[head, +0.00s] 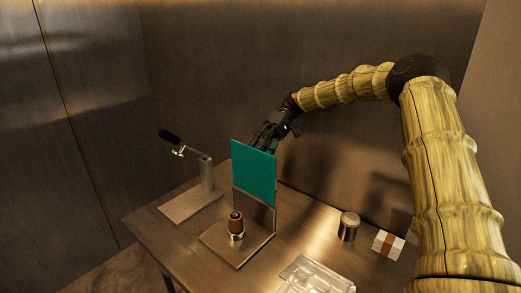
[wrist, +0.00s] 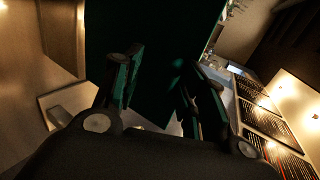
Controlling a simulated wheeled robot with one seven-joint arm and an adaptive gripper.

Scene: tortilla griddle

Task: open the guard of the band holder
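The band holder has a flat metal base (head: 253,248) on the table. A teal panel (head: 254,173), which looks like its guard, stands upright above a grey metal plate. A brown and silver cylindrical piece (head: 236,222) stands on the base in front of the plate. My gripper (head: 268,138) is behind the panel's upper edge, which hides part of it. In the wrist view my gripper (wrist: 162,75) has its fingers spread, with the dark green panel (wrist: 160,30) filling the view between and beyond them. I cannot tell whether the fingers touch it.
A post with a black-handled crank (head: 170,137) stands on its own plate at the left. A metal cylinder (head: 349,227), a white and brown box (head: 388,244) and a clear tray (head: 318,275) lie to the right. A wall rises behind the table.

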